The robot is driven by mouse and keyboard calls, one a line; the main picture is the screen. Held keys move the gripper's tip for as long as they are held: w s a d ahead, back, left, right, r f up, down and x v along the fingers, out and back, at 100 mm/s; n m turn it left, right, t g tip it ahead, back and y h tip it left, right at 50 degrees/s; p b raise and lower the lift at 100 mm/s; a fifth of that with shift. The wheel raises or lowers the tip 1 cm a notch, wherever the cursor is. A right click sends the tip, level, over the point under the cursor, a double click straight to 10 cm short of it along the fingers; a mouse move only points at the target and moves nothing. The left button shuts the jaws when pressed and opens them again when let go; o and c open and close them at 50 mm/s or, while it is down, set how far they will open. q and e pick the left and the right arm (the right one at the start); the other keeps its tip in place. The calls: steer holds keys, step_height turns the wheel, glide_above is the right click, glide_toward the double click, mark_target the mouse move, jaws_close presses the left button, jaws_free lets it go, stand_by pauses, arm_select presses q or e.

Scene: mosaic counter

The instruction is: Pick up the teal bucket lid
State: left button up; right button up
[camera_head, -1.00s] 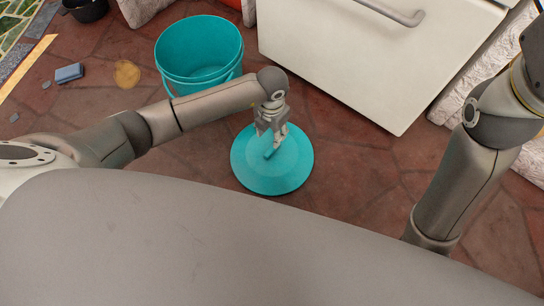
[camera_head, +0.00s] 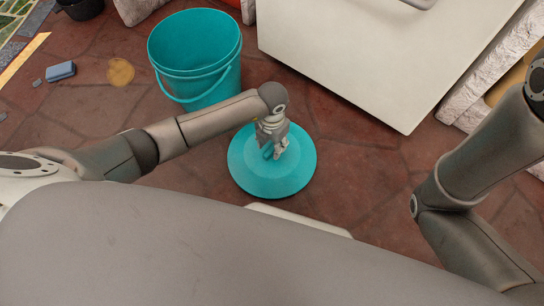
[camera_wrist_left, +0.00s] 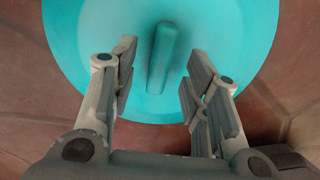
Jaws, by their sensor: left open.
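The teal bucket lid (camera_head: 296,178) lies on the floor in the middle of the head view, with a raised bar handle on top. In the left wrist view the lid (camera_wrist_left: 238,40) fills the upper part, and its handle (camera_wrist_left: 161,60) stands between the fingers, with a gap on each side. My left gripper (camera_head: 274,151) is open over the lid's middle; its fingers also show in the left wrist view (camera_wrist_left: 158,85). My right arm is at the right of the head view, but its gripper is out of frame.
A teal bucket (camera_head: 205,92) stands behind the lid, close to my left forearm. A white cabinet (camera_head: 370,50) is at the back right. A blue sponge-like block (camera_head: 61,70), a tan round patch (camera_head: 120,71) and a dark pot (camera_head: 80,8) are at the left. The floor right of the lid is clear.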

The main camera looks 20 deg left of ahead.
arm_select(q)
steer(key=shift+f, duration=0.7)
jaws_close()
